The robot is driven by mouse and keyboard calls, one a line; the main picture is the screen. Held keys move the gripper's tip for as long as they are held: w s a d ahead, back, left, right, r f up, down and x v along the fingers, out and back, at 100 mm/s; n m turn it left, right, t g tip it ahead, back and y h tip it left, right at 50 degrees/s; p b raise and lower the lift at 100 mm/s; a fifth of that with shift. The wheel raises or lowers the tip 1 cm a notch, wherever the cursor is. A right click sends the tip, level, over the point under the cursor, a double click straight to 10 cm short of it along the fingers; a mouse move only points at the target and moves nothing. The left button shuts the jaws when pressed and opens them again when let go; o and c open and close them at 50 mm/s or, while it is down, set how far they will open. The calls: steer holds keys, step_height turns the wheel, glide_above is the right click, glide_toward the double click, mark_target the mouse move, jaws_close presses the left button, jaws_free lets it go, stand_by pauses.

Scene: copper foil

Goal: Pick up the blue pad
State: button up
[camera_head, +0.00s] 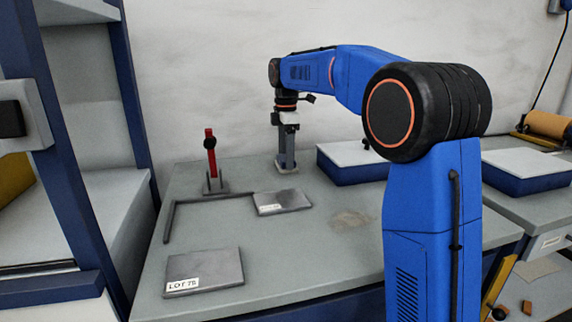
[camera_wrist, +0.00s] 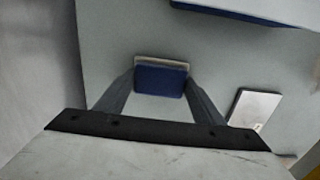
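The blue pad (camera_wrist: 160,80) shows in the wrist view as a small dark blue face with a pale strip along its far edge. My gripper (camera_wrist: 160,84) has one finger on each side of it, and the fingertips appear level with its left and right edges. I cannot tell whether they touch it or leave a thin gap. In the head view my gripper (camera_head: 287,164) points straight down at the back of the grey table. A small pale piece shows at its fingertips, at or very near the table top; the blue face is hidden there.
A grey plate with a label (camera_head: 282,202) lies just in front of my gripper, and another labelled LOT 7B (camera_head: 204,272) lies front left. A red upright clamp (camera_head: 211,155) stands left. A blue box with a pale top (camera_head: 350,163) is close on the right.

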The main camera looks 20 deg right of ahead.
step_height(320, 180, up, 10)
stand_by(0.8)
steer(key=shift+o, duration=0.6)
steer(key=shift+s, duration=0.1)
